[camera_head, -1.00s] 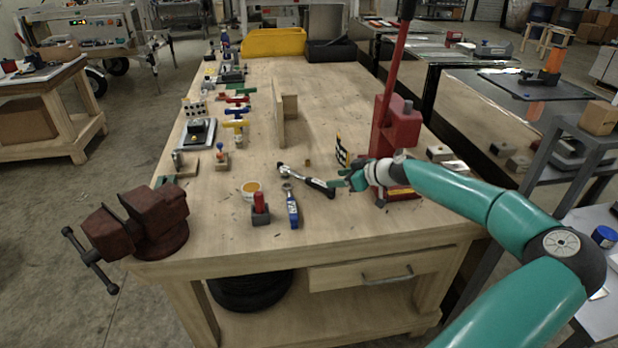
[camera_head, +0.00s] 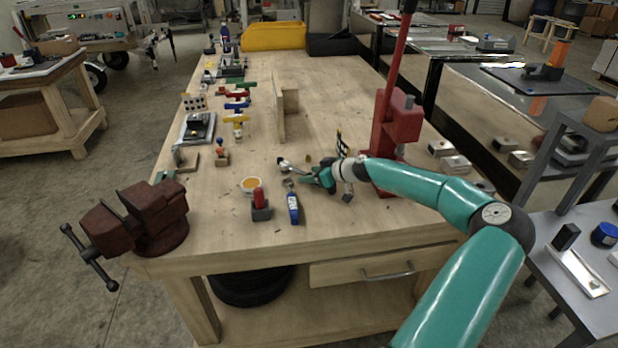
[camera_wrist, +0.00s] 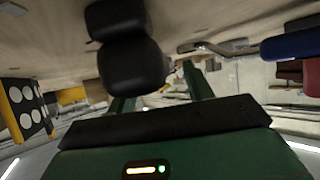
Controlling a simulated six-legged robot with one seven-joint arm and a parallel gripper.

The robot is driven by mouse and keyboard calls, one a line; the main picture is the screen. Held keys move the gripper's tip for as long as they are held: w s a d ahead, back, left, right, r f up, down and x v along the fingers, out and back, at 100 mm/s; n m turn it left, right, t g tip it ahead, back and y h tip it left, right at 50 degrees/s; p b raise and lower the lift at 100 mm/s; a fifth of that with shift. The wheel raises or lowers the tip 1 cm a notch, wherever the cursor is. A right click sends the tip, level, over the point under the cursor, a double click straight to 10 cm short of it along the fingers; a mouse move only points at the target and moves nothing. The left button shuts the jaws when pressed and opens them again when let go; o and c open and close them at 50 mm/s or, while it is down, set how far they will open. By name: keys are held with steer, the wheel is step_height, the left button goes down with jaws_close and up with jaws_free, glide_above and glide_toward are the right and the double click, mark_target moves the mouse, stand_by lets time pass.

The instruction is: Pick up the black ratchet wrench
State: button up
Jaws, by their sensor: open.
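The ratchet wrench (camera_head: 286,165) lies on the wooden workbench (camera_head: 330,95), in front of the red press. Its silver head shows to the left of my gripper and the end of its black handle to the right. My gripper (camera_head: 304,180) is open and low over the wrench in the head view, hiding its middle. In the wrist view, its two green fingers (camera_wrist: 160,90) stand apart. A large black rounded shape (camera_wrist: 130,65), apparently the handle close to the camera, is beside the left finger. Contact between the fingers and the handle cannot be told.
The red arbor press (camera_head: 397,125) stands close on the right. A blue-handled tool (camera_head: 293,208), a red-handled block (camera_head: 260,205) and an orange-topped cup (camera_head: 251,185) are nearby. A rusty vise (camera_head: 145,215) is at the front left corner. A wooden upright (camera_head: 280,115) stands behind.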

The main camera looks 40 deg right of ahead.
steer(key=shift+w+a+f, duration=0.1)
steer(key=shift+w+f, duration=0.25)
steer(key=shift+w, duration=0.25)
jaws_close()
